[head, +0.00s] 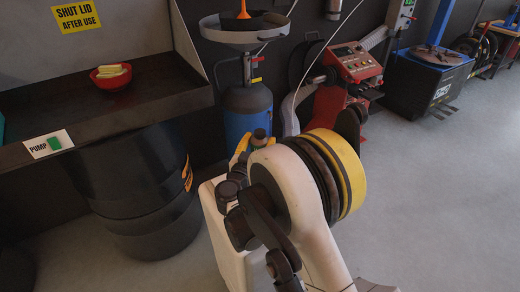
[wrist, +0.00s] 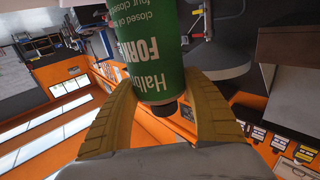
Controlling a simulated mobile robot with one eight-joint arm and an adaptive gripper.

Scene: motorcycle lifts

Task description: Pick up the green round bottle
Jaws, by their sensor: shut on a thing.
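The green round bottle (wrist: 155,50) shows in the wrist view, with white lettering on its side and a dark end towards me. My gripper (wrist: 160,98) has its two yellow fingers on either side of the bottle, shut on it. The bottle's far end is cut off by the top of the picture. In the head view my arm stands in front, and a bit of yellow finger (head: 240,146) shows behind it. The bottle cannot be made out in the head view.
A dark sink shelf (head: 150,85) at the left holds a red bowl (head: 110,79) with pale pieces in it. A black drum (head: 140,200) stands below. A blue oil drainer (head: 247,105) and a red machine (head: 352,65) stand behind my arm. Open grey floor (head: 440,190) lies at the right.

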